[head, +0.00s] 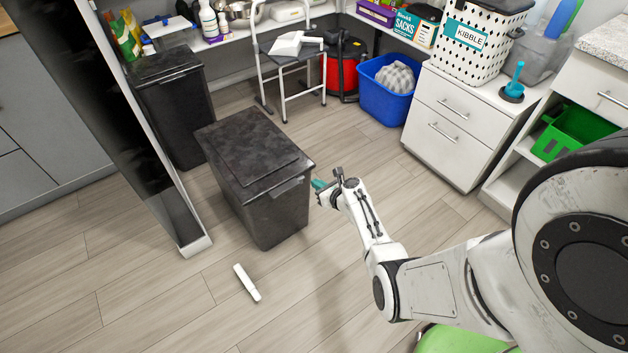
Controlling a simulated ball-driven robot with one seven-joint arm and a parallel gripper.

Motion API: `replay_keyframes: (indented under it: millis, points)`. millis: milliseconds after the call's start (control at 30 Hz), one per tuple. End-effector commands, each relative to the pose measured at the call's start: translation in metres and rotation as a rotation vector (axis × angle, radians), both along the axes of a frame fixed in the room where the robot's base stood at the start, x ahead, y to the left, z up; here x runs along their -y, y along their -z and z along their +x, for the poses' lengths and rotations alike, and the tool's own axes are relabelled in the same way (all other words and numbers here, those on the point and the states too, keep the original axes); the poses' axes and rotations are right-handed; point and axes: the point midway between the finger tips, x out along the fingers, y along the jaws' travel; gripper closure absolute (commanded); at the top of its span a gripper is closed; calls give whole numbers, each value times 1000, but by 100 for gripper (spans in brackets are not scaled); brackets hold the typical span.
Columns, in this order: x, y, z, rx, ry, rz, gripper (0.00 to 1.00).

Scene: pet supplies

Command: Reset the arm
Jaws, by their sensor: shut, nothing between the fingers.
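My arm comes in from the right, and my gripper (326,190) is at its far end, beside the right side of a dark lidded bin (262,205). The gripper is small in view and looks shut and empty. A small teal patch (318,184) shows at the fingers; I cannot tell what it is. I cannot tell whether the gripper touches the bin. The bin's lid is shut.
A white tube-like item (246,283) lies on the wood floor in front of the bin. A second dark bin (172,105), a step stool (290,75), a blue tub (385,100) and white drawers (450,130) stand behind. The floor at front left is clear.

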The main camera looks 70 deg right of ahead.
Motion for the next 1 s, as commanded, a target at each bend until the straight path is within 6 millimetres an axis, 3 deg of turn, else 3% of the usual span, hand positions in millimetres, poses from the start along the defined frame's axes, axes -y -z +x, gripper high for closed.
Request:
replay_keyframes:
  millis: [33, 300, 767, 867, 967, 1000]
  points:
    - [-4, -12, -6, -2, -2, -1, 100]
    - [-18, -37, -30, -1, 0, 0, 100]
    - [-22, -43, -36, -4, -8, -4, 100]
    - [-43, -52, -24, -65, -133, -87, 100]
    - [-89, -69, -7, -187, -402, -268, 100]
    - [-114, -77, -2, -244, -543, -369, 100]
